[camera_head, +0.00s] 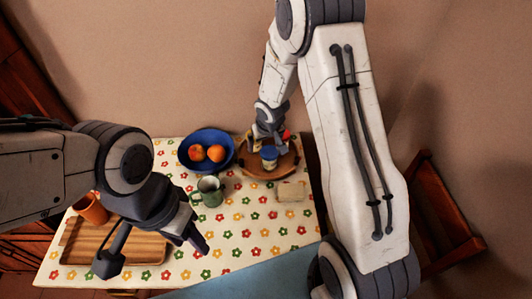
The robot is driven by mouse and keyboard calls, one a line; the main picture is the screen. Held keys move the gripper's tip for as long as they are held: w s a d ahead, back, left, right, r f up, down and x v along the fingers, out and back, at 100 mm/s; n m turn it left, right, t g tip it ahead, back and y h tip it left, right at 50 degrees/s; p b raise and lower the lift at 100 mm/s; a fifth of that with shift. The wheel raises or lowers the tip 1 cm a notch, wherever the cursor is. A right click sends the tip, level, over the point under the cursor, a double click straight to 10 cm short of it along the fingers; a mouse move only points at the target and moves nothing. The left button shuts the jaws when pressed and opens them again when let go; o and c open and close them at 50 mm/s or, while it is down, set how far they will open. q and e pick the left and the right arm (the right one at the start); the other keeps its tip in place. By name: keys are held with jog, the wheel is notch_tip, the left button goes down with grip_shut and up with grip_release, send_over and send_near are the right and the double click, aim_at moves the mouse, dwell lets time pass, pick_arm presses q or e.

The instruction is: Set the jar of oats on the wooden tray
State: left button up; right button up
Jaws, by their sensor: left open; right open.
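A small jar with a blue top and pale yellowish body (269,158), likely the oats, stands on a round brown wooden tray or board (291,163) at the back of the table. My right gripper (267,140) is open just above and behind the jar; contact cannot be told. A small red item (286,134) shows beside it. A rectangular wooden tray (148,247) lies at the table's front left, partly hidden by my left arm. My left gripper (155,250) is open and empty above that tray's right part.
A blue bowl (184,155) holds oranges, left of the round board. A green mug (208,192) and a beige block (290,191) stand in front. An orange cup (92,208) is by the rectangular tray. The flowered cloth (250,235) is clear at front right.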

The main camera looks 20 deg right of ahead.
send_over(271, 152)
jog(key=s, duration=0.2)
jog(key=shift+m, duration=0.4)
notch_tip(271, 152, down, 4)
jog(key=shift+s+f, duration=0.1)
jog(key=shift+f, duration=0.15)
jog(key=b+x, duration=0.1)
jog(key=x, duration=0.3)
jog(key=shift+a+b, duration=0.1)
jog(key=shift+b, duration=0.2)
jog(key=shift+a+b+x, duration=0.15)
jog(key=shift+b+x, duration=0.35)
jog(key=shift+x, duration=1)
jog(key=shift+a+b+x, duration=0.15)
jog(key=shift+b+x, duration=0.3)
jog(key=shift+x, duration=1.05)
grip_shut()
jog(key=shift+r, duration=0.1)
jog(key=shift+r, duration=0.1)
